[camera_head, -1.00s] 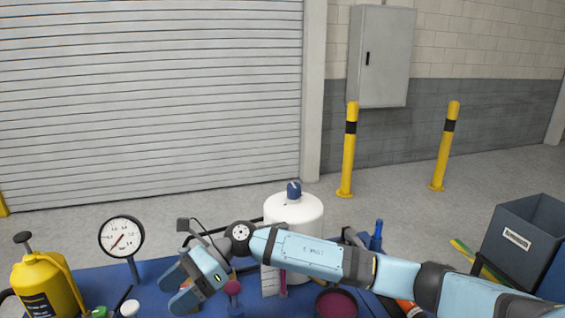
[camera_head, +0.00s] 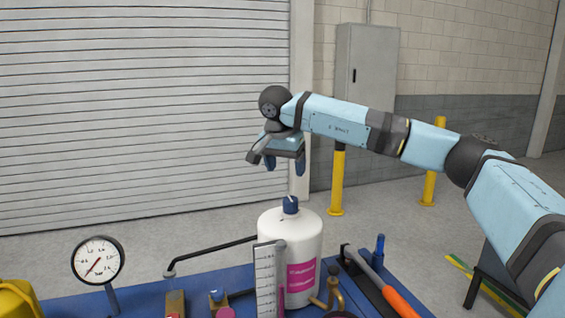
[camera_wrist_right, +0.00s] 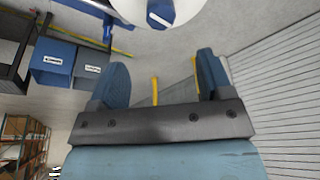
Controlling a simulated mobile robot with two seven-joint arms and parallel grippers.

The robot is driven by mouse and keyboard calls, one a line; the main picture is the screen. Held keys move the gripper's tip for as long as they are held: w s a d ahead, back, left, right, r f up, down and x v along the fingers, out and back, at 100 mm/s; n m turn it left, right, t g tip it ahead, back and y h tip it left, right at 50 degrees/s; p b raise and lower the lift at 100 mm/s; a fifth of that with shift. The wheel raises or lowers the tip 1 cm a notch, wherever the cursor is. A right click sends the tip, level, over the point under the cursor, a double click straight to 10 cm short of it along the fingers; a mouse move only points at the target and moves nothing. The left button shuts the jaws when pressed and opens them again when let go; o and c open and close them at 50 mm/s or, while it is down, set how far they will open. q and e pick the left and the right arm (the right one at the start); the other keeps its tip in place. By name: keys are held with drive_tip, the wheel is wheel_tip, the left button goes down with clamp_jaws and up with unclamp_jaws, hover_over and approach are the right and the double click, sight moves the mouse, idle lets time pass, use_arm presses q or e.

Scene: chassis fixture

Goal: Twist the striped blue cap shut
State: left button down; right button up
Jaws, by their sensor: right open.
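The striped blue cap (camera_head: 290,205) sits on top of a white bottle (camera_head: 302,233) with a pink label, at the middle of the table. A pale stripe shows on the cap. In the right wrist view the cap (camera_wrist_right: 160,13) is at the top edge, partly cut off, with the white bottle (camera_wrist_right: 128,8) behind it. My right gripper (camera_head: 285,164) is above the cap, apart from it, fingers pointing down. It is open and empty, and its spread fingers show in the right wrist view (camera_wrist_right: 162,76). My left gripper is not in view.
A dial gauge (camera_head: 98,260) stands at the left, near a yellow container (camera_head: 22,302). A scale plate (camera_head: 267,282) and a black bent rod (camera_head: 215,251) are close to the bottle. An orange-handled tool (camera_head: 402,303) lies right of it. The space above the bottle is clear around my gripper.

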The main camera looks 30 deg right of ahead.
sight(290, 199)
drive_tip(key=p+x, duration=0.1)
drive_tip(key=x, duration=1.1)
drive_tip(key=shift+f, duration=0.15)
drive_tip(key=shift+c, duration=0.3)
drive_tip(key=c, duration=1.1)
drive_tip(key=m+p, duration=0.1)
drive_tip(key=m, duration=0.1)
drive_tip(key=shift+a+m+g, duration=0.1)
drive_tip(key=shift+m+g, duration=0.2)
drive_tip(key=shift+c, duration=0.2)
drive_tip(key=shift+m+g, duration=0.3)
drive_tip(key=shift+m, duration=0.4)
drive_tip(key=shift+m+g+p, duration=0.3)
drive_tip(key=shift+m+p, duration=0.35)
drive_tip(key=shift+m, duration=0.55)
drive_tip(key=shift+f+m+g, duration=0.1)
drive_tip(key=shift+m+g, duration=0.2)
drive_tip(key=shift+m, duration=0.6)
